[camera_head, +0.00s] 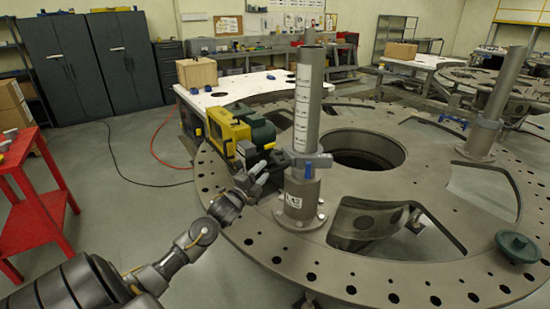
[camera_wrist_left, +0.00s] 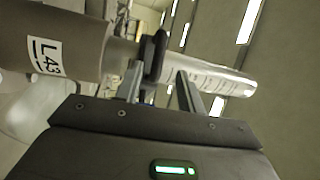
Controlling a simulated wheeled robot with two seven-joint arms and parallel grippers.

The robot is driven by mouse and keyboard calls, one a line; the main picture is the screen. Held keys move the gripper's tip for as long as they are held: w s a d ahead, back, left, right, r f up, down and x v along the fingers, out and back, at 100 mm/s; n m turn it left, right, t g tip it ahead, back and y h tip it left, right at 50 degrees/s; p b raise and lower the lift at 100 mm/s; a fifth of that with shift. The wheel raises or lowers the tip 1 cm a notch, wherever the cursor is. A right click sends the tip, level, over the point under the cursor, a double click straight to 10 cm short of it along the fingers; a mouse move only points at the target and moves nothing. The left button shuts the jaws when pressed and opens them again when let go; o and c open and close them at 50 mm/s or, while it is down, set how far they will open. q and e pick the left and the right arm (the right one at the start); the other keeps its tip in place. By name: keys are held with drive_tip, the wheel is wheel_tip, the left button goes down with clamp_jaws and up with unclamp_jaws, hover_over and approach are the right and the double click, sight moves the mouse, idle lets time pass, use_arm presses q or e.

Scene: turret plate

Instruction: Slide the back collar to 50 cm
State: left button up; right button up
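A grey upright post with a white printed scale (camera_head: 310,95) stands on the turret plate (camera_head: 240,225), and its numbers are too small to read. A grey collar with a blue part (camera_head: 308,161) sits around it, low, just above the thicker base sleeve labelled L43 (camera_head: 296,200). My left gripper (camera_head: 262,172) is just left of this collar. In the left wrist view its fingers (camera_wrist_left: 160,90) are apart, with the dark collar edge (camera_wrist_left: 156,55) between or just beyond their tips; contact cannot be told. My right gripper is not in view.
A yellow and green machine (camera_head: 228,130) stands behind my left gripper. The plate has a large central hole (camera_head: 365,150) and cut-out openings. A green round knob-like part (camera_head: 518,246) lies at the right. A red table (camera_head: 40,200) stands at the left.

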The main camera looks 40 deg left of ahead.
sight(275, 157)
use_arm(q)
drive_tip(key=w, duration=0.2)
drive_tip(key=w+p, duration=0.1)
drive_tip(key=w, duration=0.2)
drive_tip(key=w+r+p, duration=0.1)
drive_tip(key=w, duration=0.1)
drive_tip(key=shift+w+a+r, duration=0.1)
drive_tip(key=shift+w+a, duration=0.1)
drive_tip(key=shift+a, duration=0.2)
drive_tip(key=shift+w+p, duration=0.35)
drive_tip(key=shift+w, duration=0.2)
drive_tip(key=shift+c, duration=0.5)
clamp_jaws()
